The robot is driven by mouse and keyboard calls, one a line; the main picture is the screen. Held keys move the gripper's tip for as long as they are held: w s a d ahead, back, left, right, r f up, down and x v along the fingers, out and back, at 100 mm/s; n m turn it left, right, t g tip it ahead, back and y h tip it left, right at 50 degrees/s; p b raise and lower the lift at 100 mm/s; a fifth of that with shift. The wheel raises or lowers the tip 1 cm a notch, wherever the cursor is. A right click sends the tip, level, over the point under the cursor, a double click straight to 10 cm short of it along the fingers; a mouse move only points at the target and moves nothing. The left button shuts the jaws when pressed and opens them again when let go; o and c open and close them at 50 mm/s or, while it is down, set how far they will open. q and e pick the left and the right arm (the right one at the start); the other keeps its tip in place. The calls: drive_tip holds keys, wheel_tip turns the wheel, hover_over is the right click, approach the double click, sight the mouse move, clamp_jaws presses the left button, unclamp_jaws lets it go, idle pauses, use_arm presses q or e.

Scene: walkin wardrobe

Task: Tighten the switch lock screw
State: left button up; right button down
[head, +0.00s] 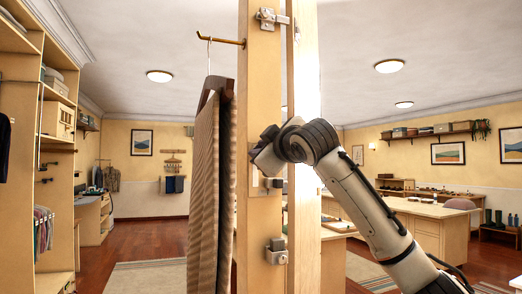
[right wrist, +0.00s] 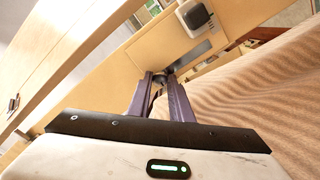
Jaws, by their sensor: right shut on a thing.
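A pale wooden post (head: 262,85) stands upright in the middle of the head view. My right gripper (head: 262,150) reaches it from the right, with its fingers at the post's face. In the right wrist view, the fingertips (right wrist: 161,80) are close together on a small dark round part, which looks like the switch lock screw (right wrist: 159,77), at a metal plate (right wrist: 195,57) on the wood. The fingers hide most of the screw, so how deep it sits cannot be told. A dark-capped switch body (right wrist: 194,16) sits beside the plate. My left gripper is not in view.
A striped brown garment (head: 205,180) hangs from a brass hook (head: 220,40) just left of the post. A metal latch (head: 270,18) is above and another metal fitting (head: 276,251) below. Open shelving (head: 20,150) stands at the left and worktables (head: 430,212) at the right.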

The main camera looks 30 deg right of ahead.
drive_tip(key=shift+m, duration=8.4)
drive_tip(key=c, duration=1.6)
unclamp_jaws()
drive_tip(key=b+v, duration=0.3)
drive_tip(key=v, duration=0.7)
drive_tip(key=shift+s+a+b, duration=0.1)
drive_tip(key=shift+s+b, duration=0.05)
drive_tip(key=shift+b, duration=0.15)
